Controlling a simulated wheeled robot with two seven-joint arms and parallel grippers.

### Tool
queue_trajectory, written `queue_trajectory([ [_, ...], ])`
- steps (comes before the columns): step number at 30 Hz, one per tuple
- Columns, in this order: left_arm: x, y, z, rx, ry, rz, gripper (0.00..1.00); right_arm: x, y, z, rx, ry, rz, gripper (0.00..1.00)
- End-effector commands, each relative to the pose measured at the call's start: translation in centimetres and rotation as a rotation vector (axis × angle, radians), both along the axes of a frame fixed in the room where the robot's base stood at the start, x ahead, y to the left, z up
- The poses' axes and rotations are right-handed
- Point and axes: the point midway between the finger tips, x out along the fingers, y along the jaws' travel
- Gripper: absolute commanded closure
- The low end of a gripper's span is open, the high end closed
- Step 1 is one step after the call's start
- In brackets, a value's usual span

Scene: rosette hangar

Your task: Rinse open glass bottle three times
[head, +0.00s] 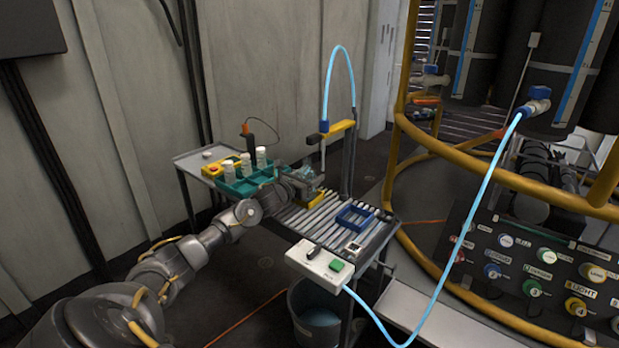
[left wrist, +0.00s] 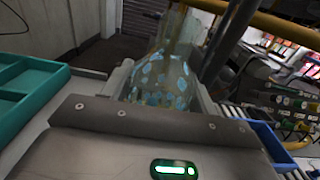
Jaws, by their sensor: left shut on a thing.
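A clear glass bottle (left wrist: 160,78) stands between the jaws of my left gripper in the left wrist view, with many pale blue drops or spots on its body. My left gripper (head: 303,178) is shut on it above the slatted table; in the head view the bottle is small and mostly hidden by the gripper. A blue hose (head: 328,75) loops down to a yellow-armed rinse stand (head: 341,129), whose spout hangs just above the gripper. In the left wrist view a yellow-brown bar crosses at the bottle's neck; I cannot tell whether it enters the mouth.
A bucket (head: 316,318) stands beneath. A yellow railing (head: 462,152) and button panel (head: 545,262) are at the right.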

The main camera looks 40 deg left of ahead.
Motion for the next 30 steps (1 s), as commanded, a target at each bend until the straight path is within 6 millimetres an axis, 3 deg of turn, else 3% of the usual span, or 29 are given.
queue_trajectory([
  [29, 0.00, 0.04, -1.07, 0.000, -0.001, 0.000, 0.73, 0.00, 0.00, -1.04, 0.000, 0.000, 0.000, 1.00],
  [30, 0.00, 0.04, -1.06, 0.000, -0.001, 0.000, 0.37, 0.00, 0.00, -1.04, 0.000, 0.000, 0.000, 1.00],
])
